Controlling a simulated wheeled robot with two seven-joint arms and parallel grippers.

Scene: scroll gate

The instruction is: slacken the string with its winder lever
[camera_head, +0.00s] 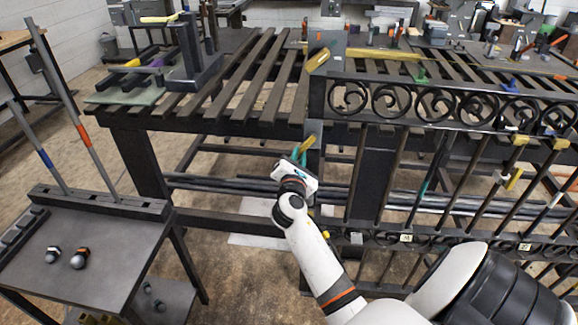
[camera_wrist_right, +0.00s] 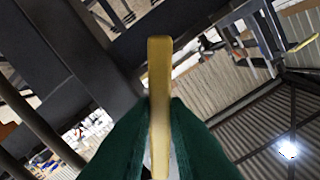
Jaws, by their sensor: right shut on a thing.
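My right gripper (camera_head: 299,154) is at the gate's left post in the head view, below the upper scroll rail. Its green fingers (camera_wrist_right: 160,125) are shut on a yellow lever (camera_wrist_right: 160,70), which stands up between them in the right wrist view. The lever's yellow end (camera_head: 309,142) also shows just above the fingers in the head view, tilted up to the right. The dark gate (camera_head: 419,101) with its row of scrolls stands at the right. I cannot make out the string. My left gripper is not in view.
A slatted table (camera_head: 226,125) stands behind. A yellow piece (camera_head: 318,60) sits at the top of the gate post. A dark side table (camera_head: 107,262) at lower left holds two upright rods and two small knobs. Open floor lies between it and the gate.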

